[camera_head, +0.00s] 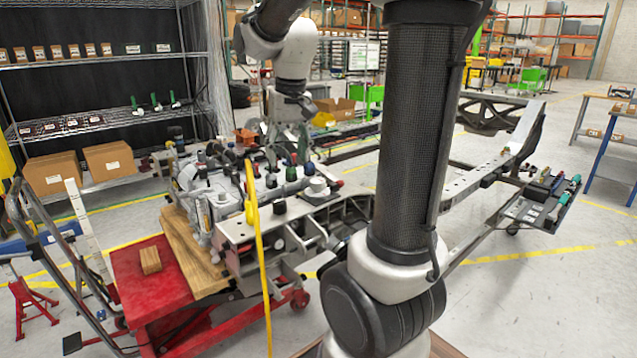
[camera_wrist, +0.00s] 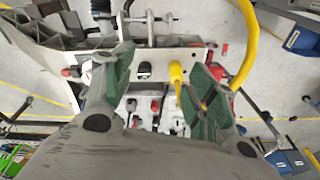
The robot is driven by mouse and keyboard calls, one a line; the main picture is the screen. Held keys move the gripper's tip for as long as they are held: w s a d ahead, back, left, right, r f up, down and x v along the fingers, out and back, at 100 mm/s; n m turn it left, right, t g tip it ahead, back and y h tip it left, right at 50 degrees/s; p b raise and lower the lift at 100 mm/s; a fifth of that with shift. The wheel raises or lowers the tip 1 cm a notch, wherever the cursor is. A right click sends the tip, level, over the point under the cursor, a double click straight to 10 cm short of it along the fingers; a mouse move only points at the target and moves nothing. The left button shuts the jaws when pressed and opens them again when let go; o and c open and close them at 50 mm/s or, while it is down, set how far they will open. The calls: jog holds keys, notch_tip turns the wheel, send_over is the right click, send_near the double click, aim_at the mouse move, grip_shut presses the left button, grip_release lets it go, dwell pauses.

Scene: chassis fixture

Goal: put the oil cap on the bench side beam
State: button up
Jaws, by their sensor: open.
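A small black cap (camera_wrist: 143,68), which looks like the oil cap, sits on a light grey beam (camera_wrist: 158,54) in the wrist view. That beam looks like the bench side beam (camera_head: 236,230), along the front of the engine fixture in the head view. A dark cap (camera_head: 279,206) shows on it there. My gripper (camera_wrist: 160,68) is open, its green-padded fingers spread apart above the beam. The black cap lies between the fingers in the picture, with no visible contact. A yellow handle (camera_wrist: 176,72) stands beside the cap, near the right finger.
The engine (camera_head: 205,190) and several small coloured caps crowd the fixture behind the beam. A yellow hose (camera_head: 257,260) hangs over its front. A red cart (camera_head: 150,285) bears a wooden block (camera_head: 150,260). A tool tray (camera_head: 540,205) stands at right.

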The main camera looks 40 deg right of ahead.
jog(key=s+a+f+n+t, duration=0.1)
jog(key=s+a+n+t, duration=0.1)
jog(key=s, duration=1.5)
jog(key=shift+s+a+n, duration=0.25)
jog(key=shift+a+n, duration=0.35)
